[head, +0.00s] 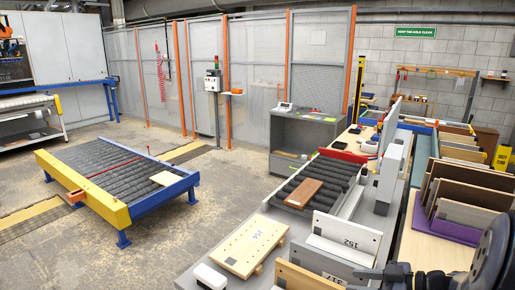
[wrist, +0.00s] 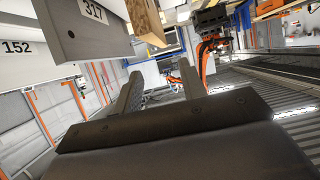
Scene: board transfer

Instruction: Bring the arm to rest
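My gripper (wrist: 160,74) shows in the wrist view with its two fingers apart and nothing between them. In the head view, part of my dark arm (head: 492,255) enters at the bottom right corner; the fingertips cannot be made out there. Boards marked 317 (wrist: 92,30) and 152 (wrist: 18,62) stand at the upper left of the wrist view, apart from the fingers. In the head view, the 152 board (head: 345,240) stands upright at the front of the bench.
A pale board (head: 250,245) lies on the grey bench. A brown board (head: 305,193) lies on black rollers. Several boards (head: 470,185) lean in a rack at the right. A roller conveyor (head: 120,178) stands at the left, with open floor (head: 205,205) between it and the bench.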

